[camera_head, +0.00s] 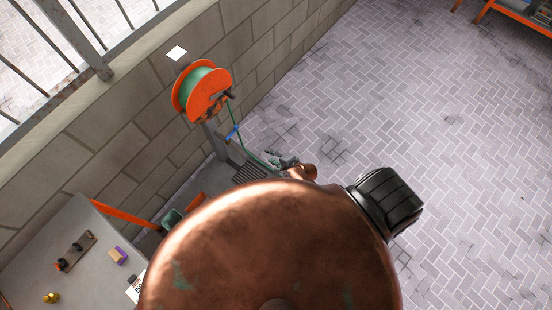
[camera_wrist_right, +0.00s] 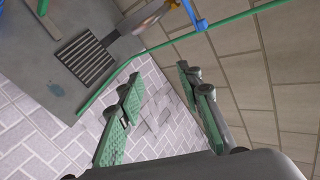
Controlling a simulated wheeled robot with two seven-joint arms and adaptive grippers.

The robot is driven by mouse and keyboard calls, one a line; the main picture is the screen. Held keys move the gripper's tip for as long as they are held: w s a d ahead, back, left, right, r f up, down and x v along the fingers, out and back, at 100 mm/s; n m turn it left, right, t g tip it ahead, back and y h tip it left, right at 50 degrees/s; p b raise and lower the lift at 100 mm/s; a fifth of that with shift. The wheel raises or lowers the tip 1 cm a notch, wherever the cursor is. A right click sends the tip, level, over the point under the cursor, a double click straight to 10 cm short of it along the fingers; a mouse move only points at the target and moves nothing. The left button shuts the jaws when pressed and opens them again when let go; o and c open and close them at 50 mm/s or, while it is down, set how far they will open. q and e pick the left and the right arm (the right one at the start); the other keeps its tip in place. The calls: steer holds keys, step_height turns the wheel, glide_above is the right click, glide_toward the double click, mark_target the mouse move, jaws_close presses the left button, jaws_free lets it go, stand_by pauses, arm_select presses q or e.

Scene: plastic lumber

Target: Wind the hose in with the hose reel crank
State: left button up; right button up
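The hose reel (camera_head: 190,88) has orange side discs and stands on a grey post by the block wall in the head view. Green hose (camera_head: 205,76) is wound on it, and a length hangs down to the floor. A dark crank handle (camera_head: 230,95) sticks out from the reel's right face. My right gripper (camera_head: 287,160) is below and right of the reel, partly hidden by my copper arm. In the right wrist view its green-padded fingers (camera_wrist_right: 159,75) are apart and empty, with the hose (camera_wrist_right: 227,20) crossing beyond the fingertips. My left gripper is not seen.
A blue fitting (camera_head: 233,132) is by the hanging hose. A floor grate (camera_wrist_right: 85,60) lies near the post. A grey table (camera_head: 60,235) with small items, including a purple-and-tan block (camera_head: 118,255), stands at lower left. The brick floor at right is clear.

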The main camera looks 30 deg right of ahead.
mark_target(233, 98)
steer(key=shift+n+g, duration=0.4)
steer(key=shift+n, duration=0.5)
steer(key=shift+s+d+f, duration=0.2)
steer(key=shift+s+f, duration=0.65)
steer(key=shift+f, duration=0.1)
steer(key=shift+s+d+f, duration=0.15)
steer(key=shift+s+f, duration=0.7)
steer(key=shift+f, duration=0.1)
steer(key=shift+c, duration=0.3)
